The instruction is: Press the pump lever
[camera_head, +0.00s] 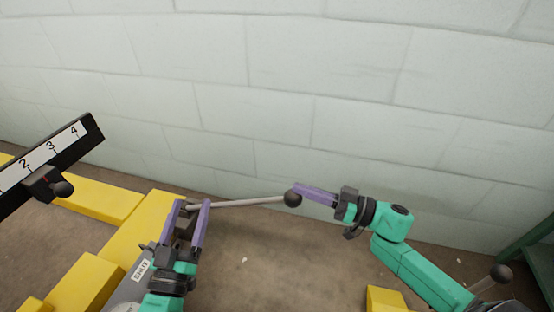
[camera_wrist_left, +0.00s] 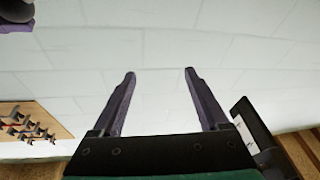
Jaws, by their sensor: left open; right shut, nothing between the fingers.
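A long grey lever rod (camera_head: 240,202) with a black ball (camera_head: 292,198) at its right end runs nearly level in front of the wall; I take it for the pump lever. My right gripper (camera_head: 299,188) is shut and empty, its purple fingertips at the ball, seemingly touching it or just above it. My left gripper (camera_head: 193,204) is open, its two purple fingers apart near the rod's left end. Whether the rod passes between or behind them is unclear. In the left wrist view, the open left fingers (camera_wrist_left: 159,72) have only wall showing between them.
A black scale bar (camera_head: 93,130) with numbers and a knobbed slider (camera_head: 43,184) juts in at left. Yellow beams (camera_head: 100,205) and a plate labelled SHUT (camera_head: 141,271) lie near the left gripper. Another black ball knob (camera_head: 502,273) is at lower right, near a green frame (camera_head: 540,262).

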